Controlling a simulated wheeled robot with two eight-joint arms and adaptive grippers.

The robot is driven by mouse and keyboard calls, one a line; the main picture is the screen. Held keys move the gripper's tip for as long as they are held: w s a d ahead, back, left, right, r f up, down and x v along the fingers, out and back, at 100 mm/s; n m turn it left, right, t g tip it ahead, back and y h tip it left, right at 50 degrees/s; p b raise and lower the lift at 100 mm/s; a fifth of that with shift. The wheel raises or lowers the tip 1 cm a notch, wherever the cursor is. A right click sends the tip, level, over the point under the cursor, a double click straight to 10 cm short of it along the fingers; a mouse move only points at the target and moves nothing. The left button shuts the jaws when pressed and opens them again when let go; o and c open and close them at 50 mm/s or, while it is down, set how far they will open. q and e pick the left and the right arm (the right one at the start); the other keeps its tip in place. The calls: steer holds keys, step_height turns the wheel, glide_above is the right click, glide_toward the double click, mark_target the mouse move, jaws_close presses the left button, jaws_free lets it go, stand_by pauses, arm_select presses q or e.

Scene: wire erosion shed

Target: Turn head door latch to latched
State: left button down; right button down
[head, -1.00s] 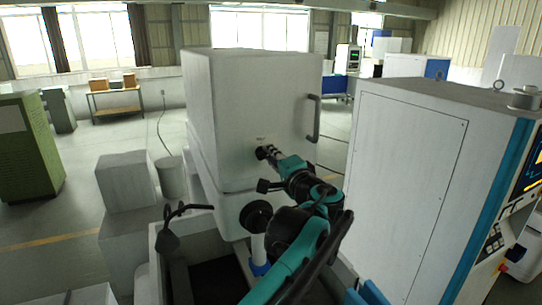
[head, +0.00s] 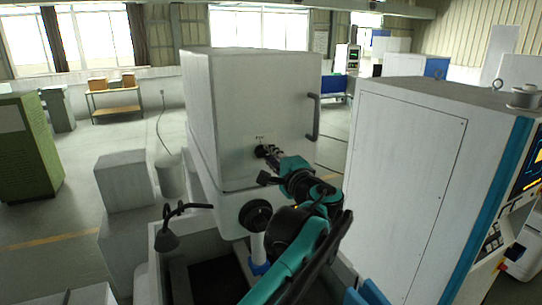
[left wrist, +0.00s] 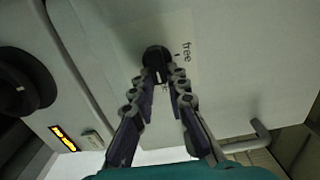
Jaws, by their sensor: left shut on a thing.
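The head door latch is a small dark round knob (head: 261,151) on the front of the large pale grey head door (head: 265,95). In the left wrist view the knob (left wrist: 156,57) shows beyond my fingertips, with a small pale mark on its lower part. A printed label reading "free" (left wrist: 187,50) lies to its right; other lettering below is partly hidden by a finger. My left gripper (head: 268,153) is at the knob, and its fingertips (left wrist: 160,77) are shut on it from both sides. My right gripper is not in view.
A dark door handle (head: 314,117) stands out right of the latch. A black round knob (head: 256,215) sits below on the machine, and a lamp on a bent arm (head: 167,238) stands at the left. A tall white cabinet (head: 400,180) is close on the right.

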arm_select(q)
steer(key=c, duration=1.5)
jaws_free()
steer(key=v, duration=1.2)
steer(key=s+a+f+n+g+b, duration=0.2)
steer(key=a+f+b, duration=0.35)
steer(key=f, duration=0.45)
steer(key=s+a+f+n+g+h+b, duration=0.15)
steer(key=a+f+b, duration=0.25)
steer(key=a+f, duration=0.45)
steer(key=s+a+f+n+g+y+b, duration=0.1)
steer(key=s+a+f+n+g+b, duration=0.25)
steer(key=f, duration=0.85)
steer(key=s+a+f+n+h+b, duration=0.2)
steer(key=s+f+b, duration=0.2)
steer(key=f, duration=0.7)
steer(key=s+a+f+n+g+h+b, duration=0.1)
steer(key=s+f+b, duration=0.4)
steer(key=f, duration=0.6)
steer(key=s+a+f+n+g+h+b, duration=0.1)
steer(key=s+a+f+n+h+b, duration=0.2)
steer(key=s+f+b, duration=0.2)
step_height(320, 180, down, 6)
steer(key=b, duration=0.3)
steer(key=shift+a+n, duration=0.25)
steer(key=shift+n, duration=0.05)
